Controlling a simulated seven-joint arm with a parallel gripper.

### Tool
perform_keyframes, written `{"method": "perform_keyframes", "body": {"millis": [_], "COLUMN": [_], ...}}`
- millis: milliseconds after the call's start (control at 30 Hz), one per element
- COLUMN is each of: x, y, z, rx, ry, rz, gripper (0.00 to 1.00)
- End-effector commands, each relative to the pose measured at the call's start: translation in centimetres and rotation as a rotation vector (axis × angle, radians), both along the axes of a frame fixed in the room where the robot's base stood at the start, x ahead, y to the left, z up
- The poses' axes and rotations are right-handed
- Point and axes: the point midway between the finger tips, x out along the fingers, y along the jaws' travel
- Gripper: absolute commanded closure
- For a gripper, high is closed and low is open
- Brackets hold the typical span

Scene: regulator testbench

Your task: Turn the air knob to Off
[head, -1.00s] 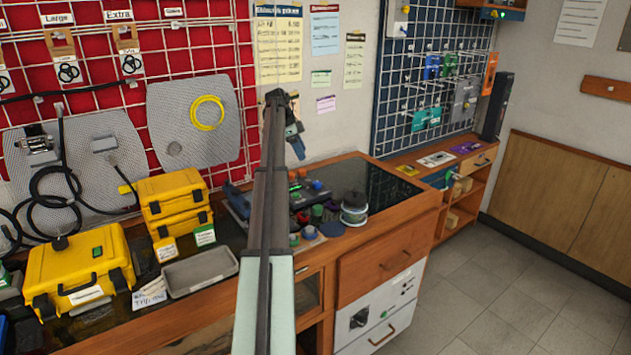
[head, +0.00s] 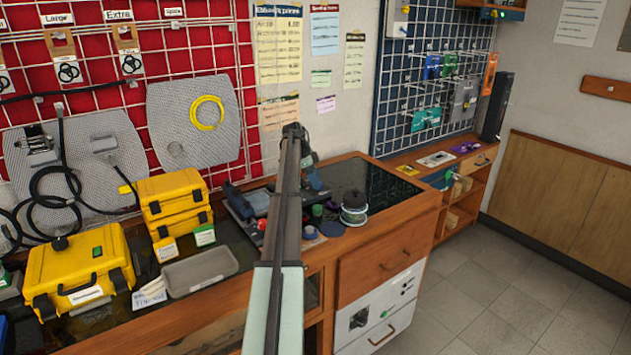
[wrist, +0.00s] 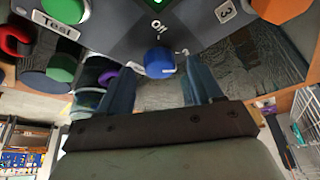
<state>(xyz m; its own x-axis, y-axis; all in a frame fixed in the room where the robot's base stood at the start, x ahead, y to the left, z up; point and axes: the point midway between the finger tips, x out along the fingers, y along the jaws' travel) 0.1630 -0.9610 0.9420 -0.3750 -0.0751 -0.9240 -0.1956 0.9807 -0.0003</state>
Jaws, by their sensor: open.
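A blue knob (wrist: 159,62) shows in the wrist view on the dark panel (wrist: 118,32), beside a small white label that starts with "O". I cannot read a label naming it the air knob. My gripper (wrist: 160,75) is open, its two blue fingers apart on either side of the knob's near end. I cannot tell whether they touch it. In the head view my gripper (head: 312,177) is low over the bench, partly behind my arm, which hides most of the panel and the knob.
In the head view, a spool (head: 354,208) stands right of my gripper, and yellow cases (head: 80,275) stand left.

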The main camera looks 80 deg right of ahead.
Motion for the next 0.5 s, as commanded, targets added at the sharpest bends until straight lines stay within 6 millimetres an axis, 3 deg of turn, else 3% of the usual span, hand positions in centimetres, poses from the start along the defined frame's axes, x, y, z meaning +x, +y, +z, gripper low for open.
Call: {"method": "perform_keyframes", "body": {"millis": [433,500], "x": [-0.34,-0.34], "y": [-0.07,-0.06], "z": [-0.78,-0.78], "rx": [0.0,0.0], "ry": [0.0,0.0], "rz": [0.0,0.0], "gripper": [0.35,0.41]}}
